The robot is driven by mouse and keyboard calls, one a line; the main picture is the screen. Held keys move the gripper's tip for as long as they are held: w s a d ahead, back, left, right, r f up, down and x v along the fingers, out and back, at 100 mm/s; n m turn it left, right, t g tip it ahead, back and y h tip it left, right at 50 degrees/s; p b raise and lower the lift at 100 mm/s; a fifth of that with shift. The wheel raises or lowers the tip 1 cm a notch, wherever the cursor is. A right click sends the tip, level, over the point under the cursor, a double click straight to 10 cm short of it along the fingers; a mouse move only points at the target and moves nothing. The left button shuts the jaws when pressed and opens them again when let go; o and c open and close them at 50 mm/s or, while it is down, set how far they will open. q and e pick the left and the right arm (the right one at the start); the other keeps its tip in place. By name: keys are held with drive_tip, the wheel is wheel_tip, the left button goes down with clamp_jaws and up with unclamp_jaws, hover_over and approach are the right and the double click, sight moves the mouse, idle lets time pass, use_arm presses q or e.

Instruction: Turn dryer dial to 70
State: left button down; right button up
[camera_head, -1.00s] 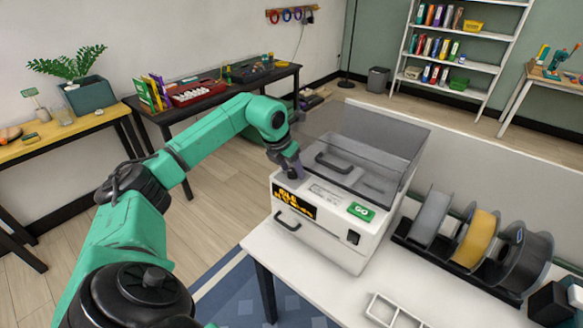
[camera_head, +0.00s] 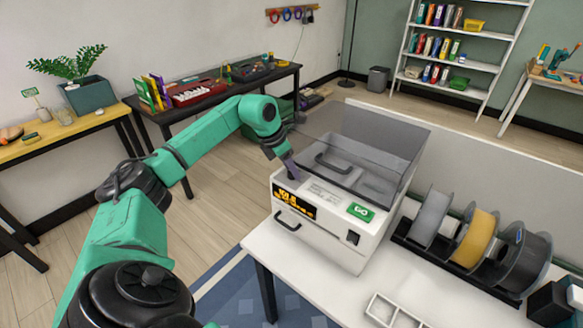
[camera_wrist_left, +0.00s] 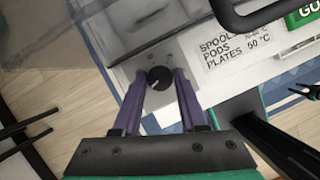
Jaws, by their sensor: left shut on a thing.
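In the head view my left gripper (camera_head: 290,172) reaches down at the dryer's top left corner and hides the dial. The number by the dial is not readable.
A label (camera_wrist_left: 235,42) with temperatures and a green GO button (camera_head: 361,212) lie right of the dial. Filament spools (camera_head: 475,240) stand right of the dryer. A white divided tray (camera_head: 393,311) lies at the table's front.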

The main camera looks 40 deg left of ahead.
use_arm(q)
drive_tip(key=m, duration=0.2)
drive_tip(key=m+h+p, duration=0.1)
drive_tip(key=m, duration=0.1)
drive_tip(key=shift+w+a+r+m+g+h, duration=0.1)
drive_tip(key=shift+a+r+m+g+h, duration=0.05)
drive_tip(key=shift+m+g+h, duration=0.2)
drive_tip(key=m+g, duration=0.1)
drive_tip(key=m, duration=0.1)
drive_tip(key=shift+w+m+h+p, duration=0.1)
drive_tip(key=shift+m+h+p, duration=0.15)
drive_tip(key=shift+m+p, duration=0.15)
drive_tip(key=shift+m+g, duration=0.45)
drive_tip(key=shift+m, duration=0.7)
drive_tip(key=shift+a+m+g+h, duration=0.1)
drive_tip(key=shift+m+g+h, duration=0.4)
drive_tip(key=shift+m, duration=1)
drive_tip(key=shift+w, duration=0.1)
drive_tip(key=shift+c, duration=2.3)
unclamp_jaws()
